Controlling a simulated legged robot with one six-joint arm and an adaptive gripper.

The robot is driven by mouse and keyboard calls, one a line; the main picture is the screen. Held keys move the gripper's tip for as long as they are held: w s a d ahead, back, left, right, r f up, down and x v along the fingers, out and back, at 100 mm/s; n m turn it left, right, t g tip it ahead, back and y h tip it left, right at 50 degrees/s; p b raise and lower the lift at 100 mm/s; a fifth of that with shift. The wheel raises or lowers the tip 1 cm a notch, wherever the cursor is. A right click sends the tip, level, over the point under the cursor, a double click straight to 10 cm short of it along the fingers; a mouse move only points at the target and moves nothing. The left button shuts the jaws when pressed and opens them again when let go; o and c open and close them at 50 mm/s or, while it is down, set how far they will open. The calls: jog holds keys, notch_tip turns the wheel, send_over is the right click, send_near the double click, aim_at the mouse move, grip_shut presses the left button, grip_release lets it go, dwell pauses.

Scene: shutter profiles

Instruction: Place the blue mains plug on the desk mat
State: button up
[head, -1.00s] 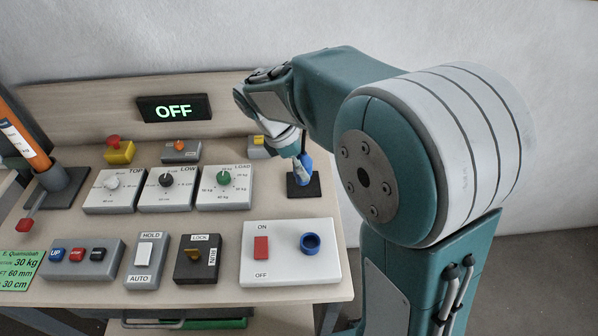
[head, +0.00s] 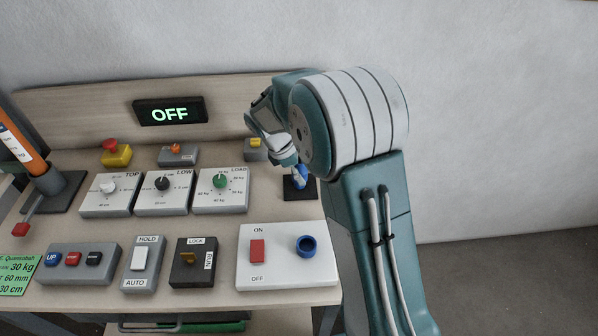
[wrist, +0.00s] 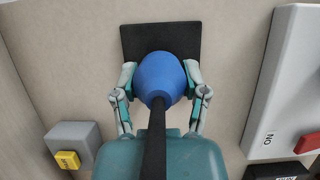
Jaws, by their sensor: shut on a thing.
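The blue mains plug (wrist: 160,76) is between the two fingers of my gripper (wrist: 161,94) in the wrist view, with its black cord running back toward the camera. My gripper is shut on it. In the head view the plug (head: 300,177) shows as a small blue shape under my wrist. The desk mat is a small dark square (wrist: 187,40) on the wooden desk, and it also shows in the head view (head: 310,191). The plug overlaps the mat in both views. I cannot tell whether it touches the mat.
A white panel (head: 285,275) with a red switch and a blue round socket lies in front of the mat. A dial box marked LOAD (head: 222,204) is to its left. A grey box with a yellow button (head: 255,150) stands behind. The desk's right edge is close.

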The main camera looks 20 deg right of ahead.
jog(key=shift+d, duration=0.1)
jog(key=o, duration=1.2)
jog(key=shift+c, duration=0.2)
jog(key=shift+a, duration=0.2)
jog(key=s+v, duration=0.1)
jog(key=v, duration=1.1)
jog(key=s+d+r+m+t+y, duration=0.1)
jog(key=s+d+r+m+y, duration=0.1)
jog(key=s+r+m, duration=0.25)
jog(key=s+d+r+m+t+y, duration=0.1)
jog(key=s+m, duration=0.4)
jog(key=s, duration=0.5)
jog(key=s+d+r+m+t+y, duration=0.1)
jog(key=s+m+t, duration=0.3)
jog(key=s, duration=0.7)
jog(key=shift+s+d+m+y, duration=0.3)
jog(key=shift+d+m, duration=0.15)
jog(key=shift+m, duration=0.7)
